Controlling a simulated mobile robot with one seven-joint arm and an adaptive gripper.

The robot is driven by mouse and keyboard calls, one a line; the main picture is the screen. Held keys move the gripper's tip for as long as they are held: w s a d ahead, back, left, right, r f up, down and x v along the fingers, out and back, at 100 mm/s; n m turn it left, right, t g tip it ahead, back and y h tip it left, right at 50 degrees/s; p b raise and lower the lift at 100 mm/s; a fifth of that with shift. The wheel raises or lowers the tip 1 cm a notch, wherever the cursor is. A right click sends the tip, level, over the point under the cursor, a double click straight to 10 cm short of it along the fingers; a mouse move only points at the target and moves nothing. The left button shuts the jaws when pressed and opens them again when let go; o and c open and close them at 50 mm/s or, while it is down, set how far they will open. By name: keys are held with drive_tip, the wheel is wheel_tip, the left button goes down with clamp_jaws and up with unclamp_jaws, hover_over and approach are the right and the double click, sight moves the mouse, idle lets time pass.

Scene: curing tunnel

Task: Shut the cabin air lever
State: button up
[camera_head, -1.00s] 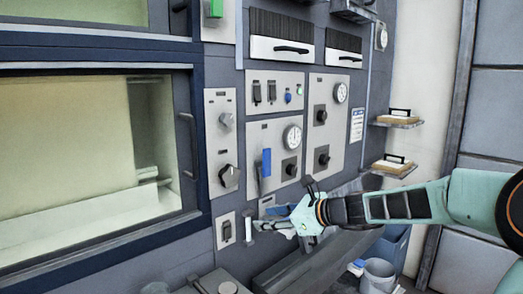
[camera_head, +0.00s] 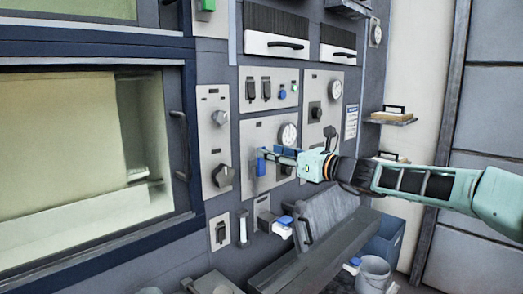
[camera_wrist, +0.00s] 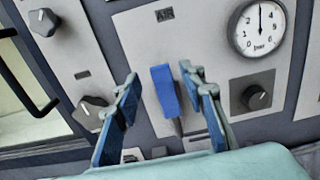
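The cabin air lever (camera_wrist: 165,90) has a blue handle on a grey stem, on a pale panel marked AIR (camera_wrist: 165,14). Its handle stands up, slightly tilted, with the stem below it. In the head view the lever (camera_head: 261,167) is at the left of the dial panel, partly hidden by my fingers. My gripper (camera_wrist: 159,74) is open, with one blue-padded finger on each side of the handle and a visible gap on both sides. In the head view my gripper (camera_head: 272,154) reaches in from the right at the handle's height.
A pressure dial (camera_wrist: 258,27) and black knob (camera_wrist: 257,97) are right of the lever. Two more knobs (camera_wrist: 42,22) (camera_wrist: 90,113) are left. Below my arm are a sloped grey chute (camera_head: 328,218) and a bucket (camera_head: 374,273).

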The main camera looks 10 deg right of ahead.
sight(261, 161)
drive_tip(key=shift+x, duration=2.5)
clamp_jaws()
